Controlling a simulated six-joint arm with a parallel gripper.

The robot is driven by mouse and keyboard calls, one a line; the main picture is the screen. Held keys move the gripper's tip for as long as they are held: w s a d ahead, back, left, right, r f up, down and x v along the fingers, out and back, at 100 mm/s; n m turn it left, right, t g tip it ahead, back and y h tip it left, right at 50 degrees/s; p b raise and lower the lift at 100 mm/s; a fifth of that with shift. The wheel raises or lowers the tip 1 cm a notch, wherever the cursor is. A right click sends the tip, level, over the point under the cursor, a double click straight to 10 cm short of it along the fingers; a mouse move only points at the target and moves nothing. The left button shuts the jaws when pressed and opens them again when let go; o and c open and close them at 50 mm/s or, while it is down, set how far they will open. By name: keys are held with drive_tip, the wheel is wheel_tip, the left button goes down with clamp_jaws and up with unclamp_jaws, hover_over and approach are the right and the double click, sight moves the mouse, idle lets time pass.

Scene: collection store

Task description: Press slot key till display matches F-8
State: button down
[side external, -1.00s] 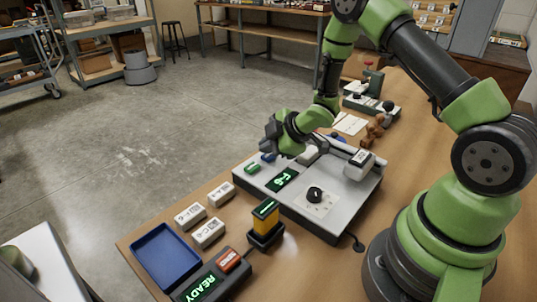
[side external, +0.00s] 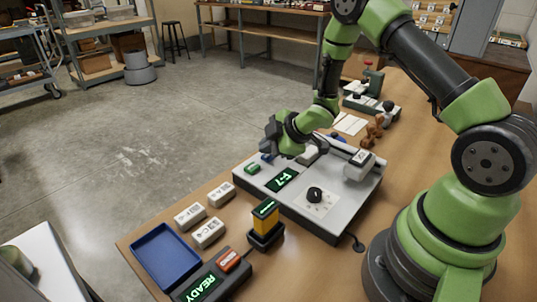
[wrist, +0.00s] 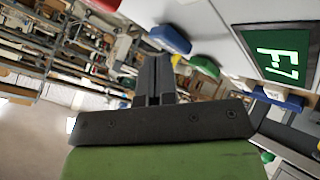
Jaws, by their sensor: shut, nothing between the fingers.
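The grey-white console (side external: 330,215) lies on the wooden bench with a dark display (side external: 281,180) on its top. The display reads F-7 in green, clearest in the wrist view (wrist: 278,53). A green key (side external: 252,168) and a blue key (side external: 267,156) sit at the console's left end. My gripper (side external: 270,146) is shut and empty, close over the blue key. In the wrist view my gripper (wrist: 155,68) points toward a blue piece (wrist: 170,39). I cannot tell whether it touches a key, and no key label is readable.
In front are a yellow-and-black device (side external: 265,224), several white labelled blocks (side external: 208,232), a blue tray (side external: 165,256) and a READY unit (side external: 203,286). Brown figures (side external: 375,132) stand behind.

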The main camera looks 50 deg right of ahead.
sight(268, 156)
drive_tip(key=shift+r, duration=0.65)
drive_tip(key=shift+r, duration=2.5)
idle(0.5)
wheel_tip(268, 156, up, 4)
drive_tip(key=shift+f, duration=0.1)
drive_tip(key=shift+f, duration=0.15)
drive_tip(key=shift+f, duration=4.3)
